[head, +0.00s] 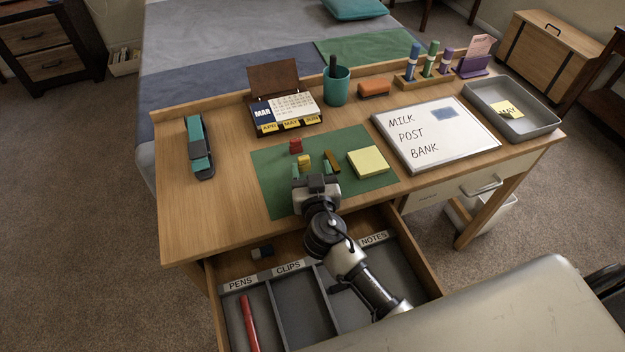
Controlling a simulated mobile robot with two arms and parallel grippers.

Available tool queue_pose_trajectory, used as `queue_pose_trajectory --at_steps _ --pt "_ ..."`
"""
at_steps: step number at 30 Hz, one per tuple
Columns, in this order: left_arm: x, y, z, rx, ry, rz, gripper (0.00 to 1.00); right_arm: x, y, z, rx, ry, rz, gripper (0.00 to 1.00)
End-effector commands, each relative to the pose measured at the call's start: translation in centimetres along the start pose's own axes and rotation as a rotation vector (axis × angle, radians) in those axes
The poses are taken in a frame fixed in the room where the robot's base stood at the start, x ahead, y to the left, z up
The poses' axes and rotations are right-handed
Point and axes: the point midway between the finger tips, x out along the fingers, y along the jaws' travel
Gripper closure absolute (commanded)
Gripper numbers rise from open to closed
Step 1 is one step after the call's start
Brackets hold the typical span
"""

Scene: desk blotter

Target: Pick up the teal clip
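My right gripper (311,169) is low over the green blotter (272,182) and points away from me. Two small teal-green pieces show at its far end, set apart like open fingertips. I cannot make out a teal clip separately from them; the hand hides part of the blotter. A red clip (295,147) and a yellow clip (304,161) lie just beyond the gripper. A brownish bar (332,160) lies by its right side. My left gripper is not in view.
Yellow sticky notes (368,162) lie right of the gripper, near a whiteboard (465,135). A teal stapler (199,147) stands left, a calendar (284,108) behind. Below is an open drawer (420,263) with labelled compartments, a red pen (249,323) and a small dark object (262,251).

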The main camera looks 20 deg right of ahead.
Motion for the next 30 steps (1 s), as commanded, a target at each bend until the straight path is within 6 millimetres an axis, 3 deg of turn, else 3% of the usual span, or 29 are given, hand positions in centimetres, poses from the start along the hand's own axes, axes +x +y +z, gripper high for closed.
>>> queue_pose_trajectory --at_steps 1,9,21,28,30 --pt "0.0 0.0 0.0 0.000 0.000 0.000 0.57 0.0 0.0 0.0 0.000 0.000 0.000 0.48" --pt "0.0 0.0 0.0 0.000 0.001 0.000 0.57 0.0 0.0 0.0 0.000 0.000 0.000 0.88" --pt "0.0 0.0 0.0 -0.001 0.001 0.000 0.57 0.0 0.0 -0.1 0.000 0.000 0.000 0.89" --pt "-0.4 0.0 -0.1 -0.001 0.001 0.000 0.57 -0.2 0.0 -1.8 0.003 0.001 0.000 0.89" --pt "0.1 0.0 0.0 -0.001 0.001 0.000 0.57 -1.6 0.0 -1.1 0.002 -0.004 -0.001 0.89"
